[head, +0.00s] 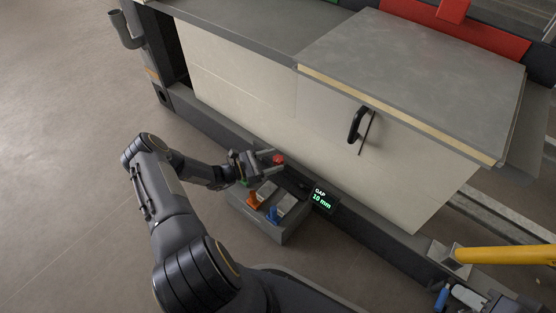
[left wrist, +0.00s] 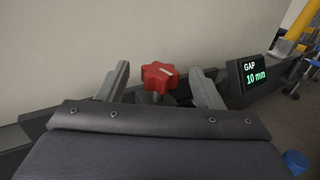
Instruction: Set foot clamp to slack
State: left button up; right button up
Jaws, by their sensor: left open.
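A red star-shaped knob (head: 279,160) sits low in front of the pale panel, and it also shows in the left wrist view (left wrist: 159,77) with a white mark on its top. A black display (head: 321,200) beside it reads GAP 10 mm, and the same display shows in the left wrist view (left wrist: 254,73). My left gripper (head: 268,163) is open, its fingers pointing at the knob. In the left wrist view the knob appears between the two fingers, apart from both. My right gripper is not in view.
A pale cabinet (head: 250,90) with a black handle (head: 356,124) rises behind. A yellow bar (head: 510,255) is at right. The floor at left is clear.

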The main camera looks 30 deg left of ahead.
pick_arm(q)
jog(key=shift+x, duration=1.25)
